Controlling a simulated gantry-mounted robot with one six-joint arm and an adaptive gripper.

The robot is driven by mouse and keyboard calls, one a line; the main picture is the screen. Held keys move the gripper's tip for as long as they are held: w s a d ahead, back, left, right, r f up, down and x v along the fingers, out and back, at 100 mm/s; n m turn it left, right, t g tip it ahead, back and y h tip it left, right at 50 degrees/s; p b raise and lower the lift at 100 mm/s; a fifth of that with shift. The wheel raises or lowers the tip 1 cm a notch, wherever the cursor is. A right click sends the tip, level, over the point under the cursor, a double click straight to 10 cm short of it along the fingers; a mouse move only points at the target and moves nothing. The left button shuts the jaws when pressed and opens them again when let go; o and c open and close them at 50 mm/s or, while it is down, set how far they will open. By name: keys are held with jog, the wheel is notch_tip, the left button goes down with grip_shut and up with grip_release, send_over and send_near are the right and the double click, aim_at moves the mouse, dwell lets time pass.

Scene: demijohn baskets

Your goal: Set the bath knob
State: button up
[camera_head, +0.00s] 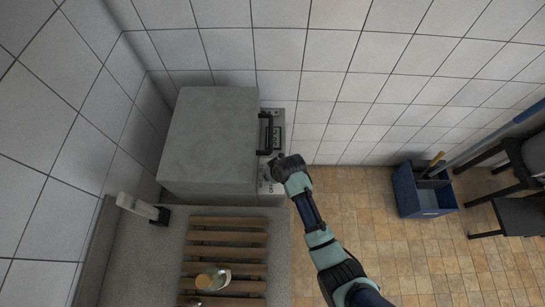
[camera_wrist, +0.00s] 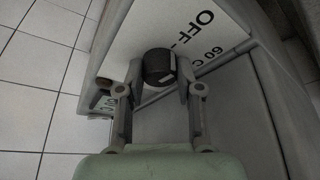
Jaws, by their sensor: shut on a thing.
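The bath knob (camera_wrist: 159,66) is a round black dial on a pale panel, in the upper middle of the wrist view. A light mark shows on its right part. The panel (camera_wrist: 205,35) reads "OFF" and "60 C" beside the knob, with the text tilted. My gripper (camera_wrist: 160,82) has one finger on each side of the knob and is shut on it. In the head view my gripper (camera_head: 274,168) is at the right front side of the grey bath (camera_head: 215,135), and it hides the knob there.
A black handle (camera_head: 266,133) sticks out from the bath's right side, close above my gripper. A slatted wooden rack (camera_head: 226,238) holding a small jar (camera_head: 213,280) lies at the front left. A blue bin (camera_head: 425,190) stands on the tiled floor (camera_head: 355,215) at right.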

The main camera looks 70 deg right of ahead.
jog(key=m+g+h+p, duration=0.1)
jog(key=m+p, duration=0.1)
jog(key=m, duration=0.2)
jog(key=shift+w+r, duration=0.1)
jog(key=shift+m+g+h+p, duration=0.25)
jog(key=shift+m+g, duration=0.3)
jog(key=shift+m, duration=0.8)
jog(key=shift+m+g+h+p, duration=0.2)
jog(key=shift+m+g, duration=0.35)
jog(key=shift+m, duration=0.8)
jog(key=o, duration=1.2)
jog(key=shift+c, duration=0.2)
notch_tip(320, 180, up, 10)
